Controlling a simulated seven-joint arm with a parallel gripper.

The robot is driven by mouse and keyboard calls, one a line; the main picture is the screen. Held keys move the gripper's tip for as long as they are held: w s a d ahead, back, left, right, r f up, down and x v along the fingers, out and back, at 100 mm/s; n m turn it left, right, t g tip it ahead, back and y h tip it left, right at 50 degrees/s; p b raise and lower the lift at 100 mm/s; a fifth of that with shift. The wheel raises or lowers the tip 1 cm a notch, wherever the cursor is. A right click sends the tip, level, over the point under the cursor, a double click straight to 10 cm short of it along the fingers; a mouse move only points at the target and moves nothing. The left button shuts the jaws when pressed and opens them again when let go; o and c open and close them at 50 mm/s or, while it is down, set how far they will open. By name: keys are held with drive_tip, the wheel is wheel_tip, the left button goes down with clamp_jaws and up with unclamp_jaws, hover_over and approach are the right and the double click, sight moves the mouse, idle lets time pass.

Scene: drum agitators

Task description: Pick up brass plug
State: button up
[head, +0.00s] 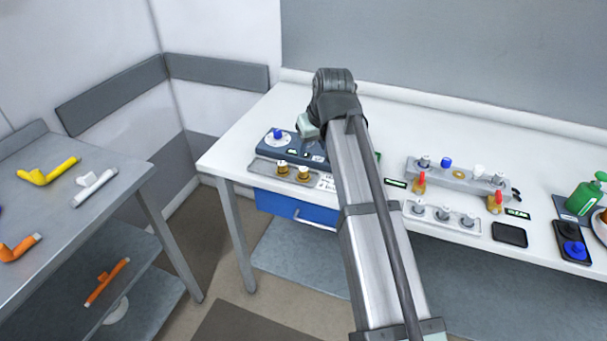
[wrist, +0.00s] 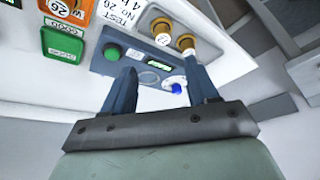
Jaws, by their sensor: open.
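Two brass plugs stand upright side by side on a grey tray (head: 262,167) at the left end of the white table: a left brass plug (head: 282,169) and a right brass plug (head: 304,173). In the wrist view, one brass plug (wrist: 161,31) shows beside another brass plug (wrist: 186,44), beyond my fingertips. My gripper (head: 308,128) is above the back of the table in the head view, its fingers mostly hidden by my arm. In the wrist view, my gripper (wrist: 162,76) is open, with nothing held between its fingers. Both plugs are apart from the fingers.
A dark control box (head: 292,146) with a blue knob (head: 277,134) stands behind the tray. To the right are a grey fitting block (head: 455,175), a tray of silver fittings (head: 442,217) and a green bottle (head: 585,197). A metal side table (head: 75,215) with pipe pieces stands left.

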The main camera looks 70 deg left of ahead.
hover_over(304, 169)
drive_tip(key=d, duration=0.2)
drive_tip(key=f, duration=0.5)
drive_tip(key=shift+w+d+f, duration=0.1)
drive_tip(key=shift+w+f, duration=0.15)
drive_tip(key=shift+s+x, duration=0.15)
drive_tip(key=shift+x, duration=1.2)
drive_tip(key=shift+s+x, duration=0.1)
drive_tip(key=shift+x, duration=1.2)
drive_tip(key=shift+d, duration=0.1)
clamp_jaws()
